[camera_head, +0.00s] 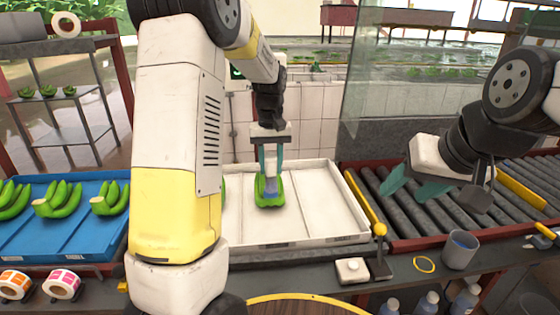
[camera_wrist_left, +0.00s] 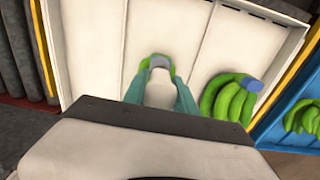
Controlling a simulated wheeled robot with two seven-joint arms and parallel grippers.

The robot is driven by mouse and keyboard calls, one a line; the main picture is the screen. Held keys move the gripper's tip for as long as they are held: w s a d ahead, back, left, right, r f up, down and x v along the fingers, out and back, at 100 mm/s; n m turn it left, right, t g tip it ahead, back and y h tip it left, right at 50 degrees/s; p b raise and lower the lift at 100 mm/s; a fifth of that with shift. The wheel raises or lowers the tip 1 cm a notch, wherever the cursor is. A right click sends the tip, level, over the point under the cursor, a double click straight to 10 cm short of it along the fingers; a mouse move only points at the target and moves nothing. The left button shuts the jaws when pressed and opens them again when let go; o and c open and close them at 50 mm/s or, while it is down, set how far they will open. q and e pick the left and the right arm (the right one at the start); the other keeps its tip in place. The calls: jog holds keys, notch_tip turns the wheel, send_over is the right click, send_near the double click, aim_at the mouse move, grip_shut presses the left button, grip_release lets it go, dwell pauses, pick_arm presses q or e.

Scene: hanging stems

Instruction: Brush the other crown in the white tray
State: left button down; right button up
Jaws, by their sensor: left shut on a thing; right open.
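My left gripper (camera_head: 270,168) points down over the white tray (camera_head: 318,205). It is shut on a brush with a pale handle (camera_wrist_left: 160,92) and a bluish lower end (camera_head: 270,186). The brush is over a green banana hand (camera_head: 270,203), which it partly hides; I cannot tell whether it touches the crown. Another banana hand (camera_wrist_left: 228,98) lies in the tray, with a blue crown (camera_wrist_left: 252,83); in the head view my left arm hides nearly all of it. My right gripper (camera_head: 416,187) is open and empty over the roller conveyor.
A blue tray (camera_head: 55,245) with several banana hands stands at the left. A roller conveyor (camera_head: 400,215) lies at the right. A grey cup (camera_head: 460,250), a white block (camera_head: 352,270) and bottles are at the front. The right part of the white tray is clear.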

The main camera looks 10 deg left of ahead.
pick_arm(q)
jog(key=shift+s+a, duration=0.25)
jog(key=shift+a, duration=0.65)
jog(key=shift+w+d+r, duration=0.1)
jog(key=shift+w+d, duration=0.05)
jog(key=shift+d, duration=0.4)
jog(key=shift+w+d, duration=0.15)
jog(key=shift+d, duration=0.4)
jog(key=shift+r, duration=4.5)
